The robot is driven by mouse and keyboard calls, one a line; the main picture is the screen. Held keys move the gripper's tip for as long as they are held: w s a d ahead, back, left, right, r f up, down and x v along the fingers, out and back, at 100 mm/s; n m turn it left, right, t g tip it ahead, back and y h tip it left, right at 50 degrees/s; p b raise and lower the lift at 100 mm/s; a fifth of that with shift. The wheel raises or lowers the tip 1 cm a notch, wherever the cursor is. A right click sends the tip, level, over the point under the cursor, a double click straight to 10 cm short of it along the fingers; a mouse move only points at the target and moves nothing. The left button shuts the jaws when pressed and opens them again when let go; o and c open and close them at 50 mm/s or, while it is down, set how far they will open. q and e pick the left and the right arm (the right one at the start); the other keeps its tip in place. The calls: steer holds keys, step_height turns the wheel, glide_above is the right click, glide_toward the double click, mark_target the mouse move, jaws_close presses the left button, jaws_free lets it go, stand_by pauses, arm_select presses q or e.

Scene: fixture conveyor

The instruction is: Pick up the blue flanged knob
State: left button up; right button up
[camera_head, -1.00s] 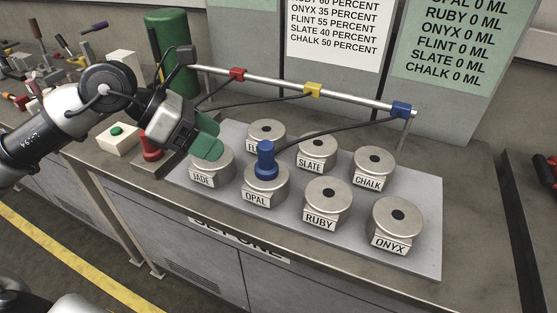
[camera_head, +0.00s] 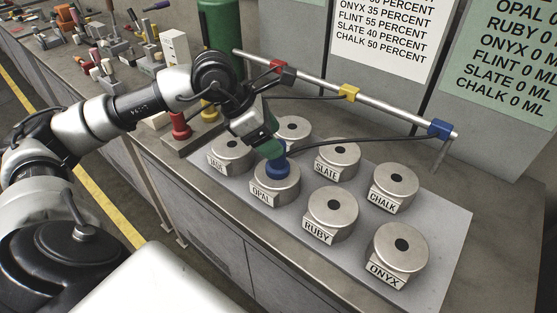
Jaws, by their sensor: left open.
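The blue flanged knob (camera_head: 278,169) sits on top of the metal canister labelled OPAL (camera_head: 275,187). A black cable runs from near it to the blue clamp (camera_head: 439,129) on the rail. My left gripper (camera_head: 269,148), with green fingertips, is right at the knob, from above and behind-left. It is open, and its fingers hide the upper part of the knob. I cannot tell whether they touch it. My right gripper is not in view.
Canisters JADE (camera_head: 230,151), SLATE (camera_head: 337,157), CHALK (camera_head: 394,184), RUBY (camera_head: 332,214) and ONYX (camera_head: 401,252) stand around OPAL on a grey plate (camera_head: 447,243). A metal rail (camera_head: 385,108) runs behind them. A red knob (camera_head: 180,126) stands left.

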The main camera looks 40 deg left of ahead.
arm_select(q)
steer(key=shift+x, duration=1.2)
steer(key=shift+w+f, duration=0.2)
steer(key=shift+f, duration=0.1)
steer(key=c, duration=0.8)
jaws_close()
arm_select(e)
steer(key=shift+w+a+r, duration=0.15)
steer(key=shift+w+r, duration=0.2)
